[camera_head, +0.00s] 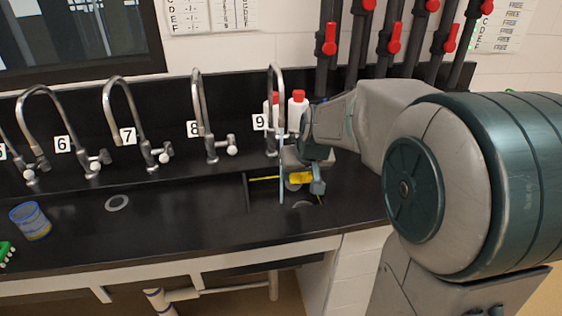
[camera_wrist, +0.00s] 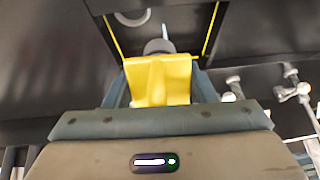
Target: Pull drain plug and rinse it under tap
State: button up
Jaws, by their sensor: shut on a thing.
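My gripper (camera_head: 302,183) is over the sink basin (camera_head: 262,197) below tap 9 (camera_head: 276,85). It is shut on the yellow drain plug (camera_head: 299,178). In the wrist view, the yellow plug (camera_wrist: 158,82) sits between the fingers of my gripper (camera_wrist: 160,90), with a dark grey round part at its far end. A thin pale blue streak (camera_head: 282,170), which looks like running water, drops from tap 9 into the basin beside my gripper. A pale ring (camera_head: 302,205) shows low in the basin, partly hidden.
Taps 8 (camera_head: 198,100), 7 (camera_head: 112,100) and 6 (camera_head: 35,110) stand to the left. Two white bottles with red caps (camera_head: 297,110) stand behind tap 9. A blue-rimmed cup (camera_head: 31,221) and a green item (camera_head: 5,253) are on the left counter.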

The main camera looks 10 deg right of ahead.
jog(key=shift+r, duration=0.1)
jog(key=s+r+p, duration=0.1)
jog(key=s+r, duration=0.3)
jog(key=s, duration=0.1)
jog(key=shift+d, duration=0.35)
dwell(0.6)
